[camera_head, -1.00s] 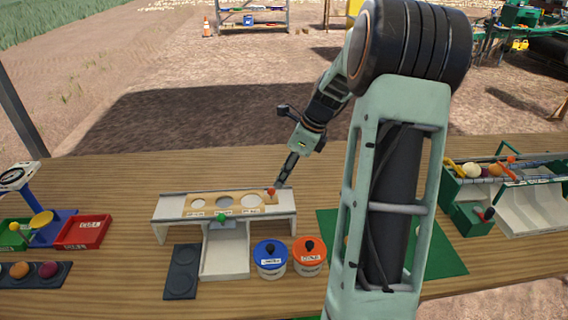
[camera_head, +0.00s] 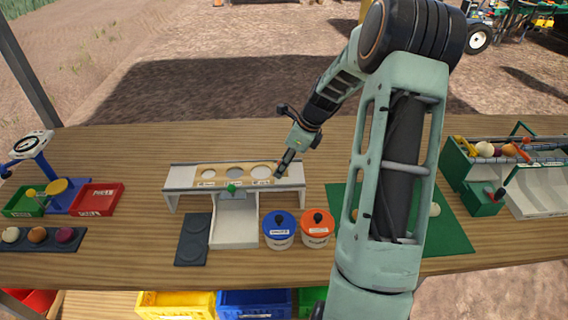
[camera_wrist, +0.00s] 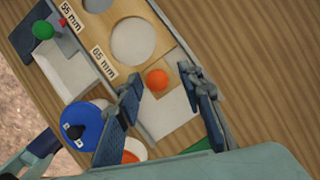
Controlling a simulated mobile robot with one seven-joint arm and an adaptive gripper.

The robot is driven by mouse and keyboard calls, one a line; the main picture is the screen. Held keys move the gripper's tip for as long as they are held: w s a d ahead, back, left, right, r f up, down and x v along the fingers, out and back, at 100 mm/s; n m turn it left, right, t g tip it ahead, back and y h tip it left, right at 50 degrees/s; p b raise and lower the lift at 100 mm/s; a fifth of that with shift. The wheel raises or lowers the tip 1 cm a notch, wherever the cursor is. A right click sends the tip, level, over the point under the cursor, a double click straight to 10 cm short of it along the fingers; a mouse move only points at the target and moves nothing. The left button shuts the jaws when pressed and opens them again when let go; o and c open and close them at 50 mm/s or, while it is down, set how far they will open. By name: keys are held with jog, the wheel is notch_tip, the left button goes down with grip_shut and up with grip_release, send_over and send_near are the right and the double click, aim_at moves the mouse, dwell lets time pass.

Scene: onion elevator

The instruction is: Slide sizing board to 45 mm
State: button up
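The wooden sizing board (camera_head: 222,174) with three round holes lies in a white stand (camera_head: 297,177). In the wrist view, the board (camera_wrist: 108,23) carries 55 mm and 65 mm labels. A red pointer (camera_wrist: 62,22) beside a green knob (camera_wrist: 42,30) is near the 55 mm label. The middle hole is roughly above the white chute (camera_head: 234,222). An orange knob (camera_wrist: 157,79) stands on the board's end near the 65 mm hole. My gripper (camera_wrist: 166,80) is open, its fingers on either side of this knob with gaps visible. In the head view, my gripper (camera_head: 281,170) hides the knob.
A blue-lidded pot (camera_head: 279,226) and an orange-lidded pot (camera_head: 317,226) stand in front of the stand, close under my gripper. A dark tray (camera_head: 193,240) lies left of the chute. The table behind the stand is clear.

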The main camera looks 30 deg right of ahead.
jog(key=c, duration=0.7)
jog(key=s+d+p, duration=0.1)
jog(key=s+d, duration=0.2)
jog(key=d, duration=0.4)
jog(key=shift+d, duration=0.4)
jog(key=shift+s, duration=0.1)
jog(key=o, duration=1.2)
jog(key=shift+o, duration=0.7)
jog(key=shift+a, duration=0.1)
jog(key=shift+r, duration=0.15)
jog(key=shift+r+p, duration=2.25)
jog(key=shift+r, duration=0.65)
